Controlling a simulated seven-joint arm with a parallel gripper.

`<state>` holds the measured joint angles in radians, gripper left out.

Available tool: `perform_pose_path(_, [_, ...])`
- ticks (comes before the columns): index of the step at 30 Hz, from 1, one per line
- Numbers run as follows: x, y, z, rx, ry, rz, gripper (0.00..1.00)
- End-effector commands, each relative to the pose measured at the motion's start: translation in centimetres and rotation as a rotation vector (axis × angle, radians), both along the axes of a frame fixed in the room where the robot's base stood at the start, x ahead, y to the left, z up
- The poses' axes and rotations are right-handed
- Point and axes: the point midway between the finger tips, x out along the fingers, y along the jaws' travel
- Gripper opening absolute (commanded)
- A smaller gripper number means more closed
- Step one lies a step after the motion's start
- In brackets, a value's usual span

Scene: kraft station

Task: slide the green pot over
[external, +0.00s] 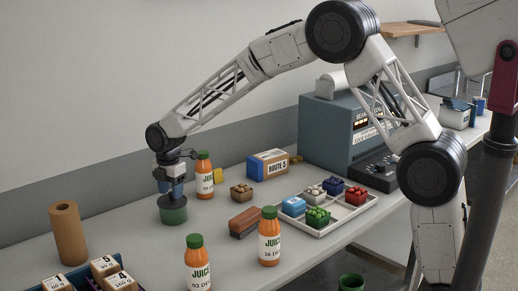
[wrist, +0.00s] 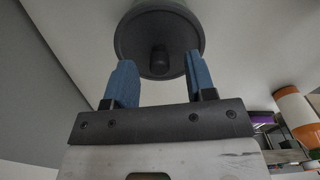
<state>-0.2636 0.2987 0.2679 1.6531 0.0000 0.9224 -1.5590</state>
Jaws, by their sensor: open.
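The green pot (external: 173,212) stands upright on the table at the left of the external view, a short dark green cylinder with a darker top. In the wrist view its round dark lid (wrist: 135,35) with a small knob fills the top middle. My gripper (external: 172,188) points down right above the pot. In the wrist view its two blue fingers (wrist: 161,75) are apart, with the knob between them and the tips at the lid's near part. I cannot tell whether the fingers touch the lid.
A juice bottle (external: 204,178) stands close behind the pot to the right. Two more bottles (external: 198,268) (external: 269,240) stand in front. A brown roll (external: 68,232) is at left. A brown block (external: 245,221) and a white tray (external: 345,222) lie to the right. Table between pot and roll is clear.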

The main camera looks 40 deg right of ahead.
Motion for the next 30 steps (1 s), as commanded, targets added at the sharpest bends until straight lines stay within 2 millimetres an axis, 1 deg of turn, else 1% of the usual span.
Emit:
perform_pose_path(3, [0.0, 0.0, -1.0, 0.000, 0.000, 0.000, 0.50])
perform_pose_path(6, [0.0, 0.0, -1.4, 0.000, 0.000, 0.000, 0.50])
perform_pose_path(16, [0.0, 0.0, -1.6, 0.000, 0.000, 0.000, 0.50])
perform_pose_path(17, [0.0, 0.0, -1.6, 0.000, 0.000, 0.000, 0.49])
perform_pose_path(24, [0.0, 0.0, -1.6, 0.000, 0.000, 0.000, 0.12])
perform_pose_path(26, [0.0, 0.0, -1.6, 0.000, 0.000, 0.000, 0.03])
perform_pose_path(27, [0.0, 0.0, -1.6, 0.000, 0.000, 0.000, 0.00])
perform_pose_path(30, [0.0, 0.0, -1.6, 0.000, 0.000, 0.000, 0.00])
